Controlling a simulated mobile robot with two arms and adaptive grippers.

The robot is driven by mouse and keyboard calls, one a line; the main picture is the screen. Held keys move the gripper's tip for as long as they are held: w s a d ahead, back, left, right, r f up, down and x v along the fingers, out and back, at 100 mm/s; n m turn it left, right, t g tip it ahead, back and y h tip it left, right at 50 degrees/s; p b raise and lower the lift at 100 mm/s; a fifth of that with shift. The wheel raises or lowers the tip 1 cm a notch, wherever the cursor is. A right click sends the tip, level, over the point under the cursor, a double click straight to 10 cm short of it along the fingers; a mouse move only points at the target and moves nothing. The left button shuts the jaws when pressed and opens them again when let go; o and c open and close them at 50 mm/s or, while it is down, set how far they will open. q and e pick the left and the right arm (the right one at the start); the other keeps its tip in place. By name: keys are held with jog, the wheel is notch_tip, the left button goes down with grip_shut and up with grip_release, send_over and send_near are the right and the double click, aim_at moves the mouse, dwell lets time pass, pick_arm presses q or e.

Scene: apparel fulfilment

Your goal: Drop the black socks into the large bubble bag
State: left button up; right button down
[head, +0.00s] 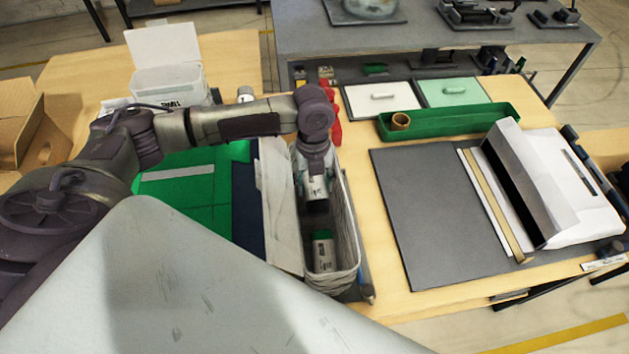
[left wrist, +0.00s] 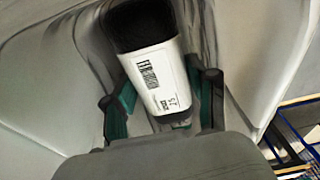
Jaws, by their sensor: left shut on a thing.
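The bubble bag (head: 278,205) is pale, stands open upright near the table's middle, and has its flap raised on the left. My left gripper (head: 317,207) points down into its mouth. In the left wrist view, the left gripper (left wrist: 161,104) is shut on the black socks (left wrist: 141,25), which carry a white printed label. Pale walls, apparently the bag's, surround them. In the head view, a white-labelled piece with a dark green top (head: 322,250) shows low inside the bag; I cannot tell whether it is the held socks. My right gripper is not in view.
A green mat or folder (head: 190,190) lies left of the bag. A white box (head: 165,70) marked SMALL stands behind. Right of the bag are a dark grey board (head: 425,215), a white sealer-like device (head: 545,180) and a green tray (head: 455,122).

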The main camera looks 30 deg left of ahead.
pick_arm(q)
jog(key=o, duration=1.2)
jog(key=shift+c, duration=1.3)
jog(key=shift+o, duration=0.3)
jog(key=shift+r, duration=0.1)
